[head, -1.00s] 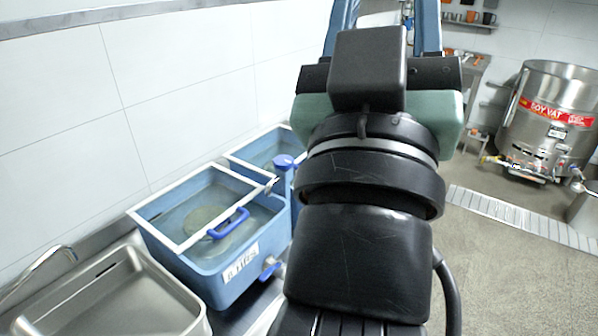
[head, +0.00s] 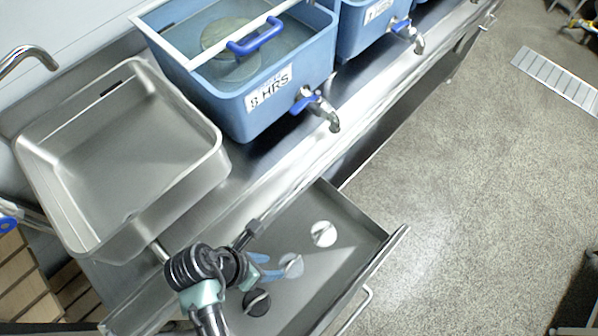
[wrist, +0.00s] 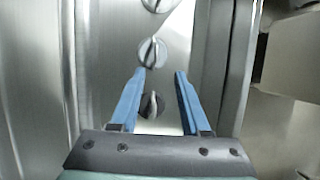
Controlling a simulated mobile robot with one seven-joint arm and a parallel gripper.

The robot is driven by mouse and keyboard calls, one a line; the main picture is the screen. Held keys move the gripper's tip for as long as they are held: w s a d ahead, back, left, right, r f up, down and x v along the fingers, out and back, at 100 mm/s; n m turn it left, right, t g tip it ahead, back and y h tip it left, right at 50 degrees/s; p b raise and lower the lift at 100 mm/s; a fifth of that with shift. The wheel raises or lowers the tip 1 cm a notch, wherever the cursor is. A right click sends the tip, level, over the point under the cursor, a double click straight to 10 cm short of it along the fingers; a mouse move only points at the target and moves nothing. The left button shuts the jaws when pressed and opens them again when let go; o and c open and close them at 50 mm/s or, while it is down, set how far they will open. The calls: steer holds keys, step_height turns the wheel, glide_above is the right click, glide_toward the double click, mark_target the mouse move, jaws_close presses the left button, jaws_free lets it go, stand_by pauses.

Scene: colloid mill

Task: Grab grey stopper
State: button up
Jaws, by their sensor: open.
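The grey stopper (head: 291,265), a round disc with a raised ridge, lies in the open drawer between a white stopper (head: 323,233) and a black stopper (head: 256,302). In the wrist view the grey stopper (wrist: 152,52) is just past my fingertips, roughly in line with the gap between them. The dark stopper (wrist: 152,104) shows between the fingers, and the white one (wrist: 156,4) is cut off at the top edge. My gripper (wrist: 160,74) is open and empty, with blue fingers. In the head view my gripper (head: 270,265) is over the drawer beside the grey stopper.
The steel drawer (head: 362,222) has raised walls and a front handle. Above it are a steel sink (head: 130,150) and a blue "8 HRS" tank (head: 245,105) with a tap (head: 322,110) overhanging the counter edge.

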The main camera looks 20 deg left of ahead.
mark_target(287, 267)
steer(key=b+x, duration=0.1)
steer(key=x, duration=0.6)
steer(key=shift+s, duration=0.2)
steer(key=shift+a+b+x, duration=0.2)
steer(key=shift+b+x, duration=0.2)
steer(key=shift+x, duration=0.95)
steer(key=shift+a+b+x, duration=0.2)
steer(key=shift+b+x, duration=0.15)
steer(key=shift+x, duration=0.95)
steer(key=shift+s+f, duration=0.1)
steer(key=shift+f, duration=0.05)
jaws_close()
